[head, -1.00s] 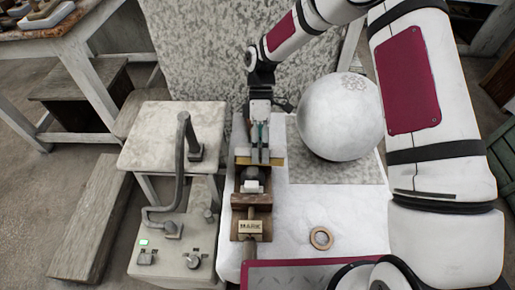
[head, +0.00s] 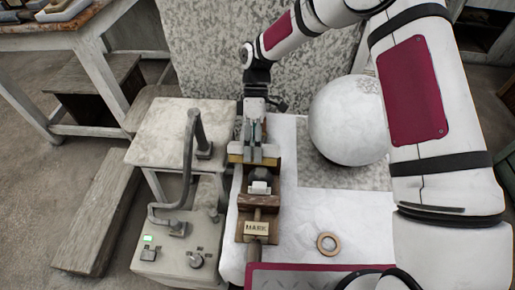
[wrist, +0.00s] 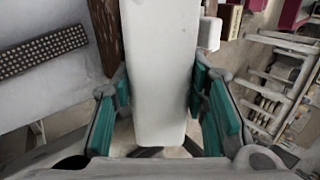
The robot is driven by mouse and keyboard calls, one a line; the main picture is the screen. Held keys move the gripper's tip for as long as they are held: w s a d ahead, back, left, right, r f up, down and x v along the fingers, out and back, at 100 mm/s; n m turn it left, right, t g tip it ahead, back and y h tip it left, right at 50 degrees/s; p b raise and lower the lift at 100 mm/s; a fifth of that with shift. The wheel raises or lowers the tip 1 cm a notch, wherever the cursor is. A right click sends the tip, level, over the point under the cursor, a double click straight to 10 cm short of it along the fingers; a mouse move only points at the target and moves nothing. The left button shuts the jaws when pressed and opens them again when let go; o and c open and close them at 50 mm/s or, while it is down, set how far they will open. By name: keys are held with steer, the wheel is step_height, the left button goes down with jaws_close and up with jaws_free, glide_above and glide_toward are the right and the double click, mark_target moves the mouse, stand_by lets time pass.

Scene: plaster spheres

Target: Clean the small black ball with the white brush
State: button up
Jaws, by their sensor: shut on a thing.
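My gripper (head: 256,138) is in the middle of the head view, pointing down above the far end of a wooden holder. In the wrist view its teal finger pads are shut on a long white piece (wrist: 160,70), which I take to be the white brush. In the head view a yellowish crosswise bar (head: 238,155) shows at the fingertips; I cannot tell whether it is part of the brush. Just in front of it, a small dark rounded thing (head: 260,174), probably the black ball, sits in the holder above a pale block (head: 259,187). Contact with the bar cannot be made out.
The brown holder (head: 243,228) carries a MARK label and stands on a white-covered table. A large white sphere (head: 345,120) stands close on the right. A tan ring (head: 328,244) lies front right. A grey machine with a bent pipe (head: 190,160) stands left.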

steer(key=shift+w+d+r+p, duration=0.2)
steer(key=shift+d+r, duration=0.1)
steer(key=shift+d, duration=0.25)
steer(key=shift+w+d+r+p, duration=0.2)
steer(key=shift+d+r, duration=0.1)
steer(key=shift+d, duration=0.25)
steer(key=shift+x, duration=0.8)
steer(key=shift+s, duration=0.1)
steer(key=shift+d, duration=0.1)
